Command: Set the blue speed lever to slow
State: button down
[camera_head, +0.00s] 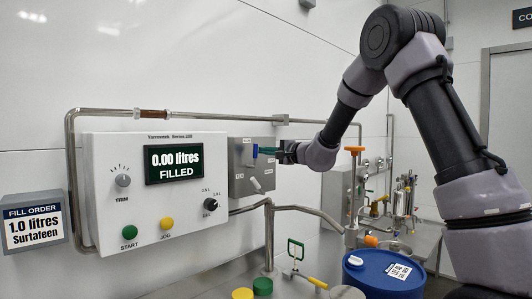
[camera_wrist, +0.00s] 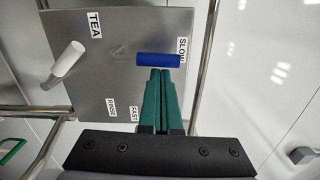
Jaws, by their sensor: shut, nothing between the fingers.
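The blue speed lever (camera_wrist: 158,60) is on a grey metal box (camera_wrist: 110,75). Its right end is beside the SLOW label (camera_wrist: 183,48) in the wrist view; the FAST label (camera_wrist: 134,113) is lower left. My gripper (camera_wrist: 160,72) has its green fingers shut together with nothing between them. The fingertips are right against or just below the lever; I cannot tell if they touch. In the head view the blue lever (camera_head: 255,151) shows small at the box's upper right, with my gripper (camera_head: 264,150) coming in from the right.
A white lever (camera_wrist: 66,60) on the same box lies between labels TEA (camera_wrist: 95,25) and RINSE (camera_wrist: 111,108). Left of the box is a panel reading 0.00 litres filled (camera_head: 174,163). A pipe (camera_head: 210,115) runs above. A blue drum (camera_head: 384,272) stands lower right.

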dwell(0.4)
jog(key=s+d, duration=0.4)
jog(key=d, duration=0.6)
jog(key=shift+s+d, duration=0.3)
jog(key=shift+d, duration=0.05)
jog(key=shift+f, duration=0.1)
